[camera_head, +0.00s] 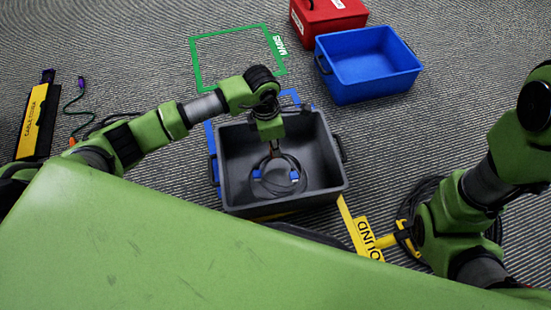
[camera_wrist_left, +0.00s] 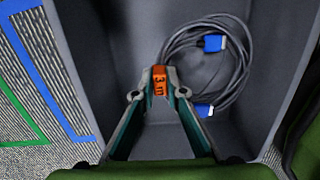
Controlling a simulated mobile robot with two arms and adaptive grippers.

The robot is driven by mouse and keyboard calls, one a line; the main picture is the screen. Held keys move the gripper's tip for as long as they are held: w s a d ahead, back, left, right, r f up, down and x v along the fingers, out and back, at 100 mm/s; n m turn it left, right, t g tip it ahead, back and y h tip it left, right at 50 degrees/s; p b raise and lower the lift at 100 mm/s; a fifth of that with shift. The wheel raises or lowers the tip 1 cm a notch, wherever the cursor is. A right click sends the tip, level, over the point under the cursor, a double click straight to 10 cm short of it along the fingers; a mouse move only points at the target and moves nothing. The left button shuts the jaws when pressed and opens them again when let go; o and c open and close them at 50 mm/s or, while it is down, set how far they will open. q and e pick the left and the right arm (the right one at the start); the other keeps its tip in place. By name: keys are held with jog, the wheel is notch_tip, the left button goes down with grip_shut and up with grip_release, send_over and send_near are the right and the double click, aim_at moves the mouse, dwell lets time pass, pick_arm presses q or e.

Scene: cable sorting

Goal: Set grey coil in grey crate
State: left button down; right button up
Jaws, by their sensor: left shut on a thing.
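The grey coil (camera_wrist_left: 240,72) has blue plugs and an orange tag marked "3 m" (camera_wrist_left: 160,80). It is inside the grey crate (camera_head: 334,188), low over or on its floor; I cannot tell whether it touches. In the head view, the coil (camera_head: 298,178) shows below my left gripper (camera_head: 273,148), which reaches down into the crate. In the left wrist view, the fingertips of my left gripper (camera_wrist_left: 160,88) are shut on the coil at its orange tag. My right arm is at the right edge of the head view; its gripper is not seen.
A blue crate (camera_head: 412,70) and a red case (camera_head: 330,22) stand at the back right. A green floor outline (camera_head: 230,33) is behind the grey crate. A black coiled cable (camera_head: 408,210) lies near my right arm. A yellow cable cover box (camera_head: 35,120) and a thin cable lie at left.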

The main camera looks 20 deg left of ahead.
pick_arm(q)
jog(key=shift+f+b, duration=1.25)
jog(key=shift+f, duration=0.7)
jog(key=shift+f, duration=0.2)
jog(key=c, duration=2)
grip_release()
jog(key=shift+c, duration=0.2)
jog(key=shift+r, duration=0.1)
jog(key=r+p, duration=0.2)
jog(key=r, duration=0.1)
jog(key=r+p, duration=0.2)
jog(key=r, duration=0.2)
jog(key=a+r+p, duration=0.1)
jog(key=r+p, duration=0.2)
jog(key=shift+s+r, duration=0.25)
jog(key=shift+r, duration=0.15)
jog(key=shift+a+r, duration=0.1)
jog(key=shift+r, duration=0.5)
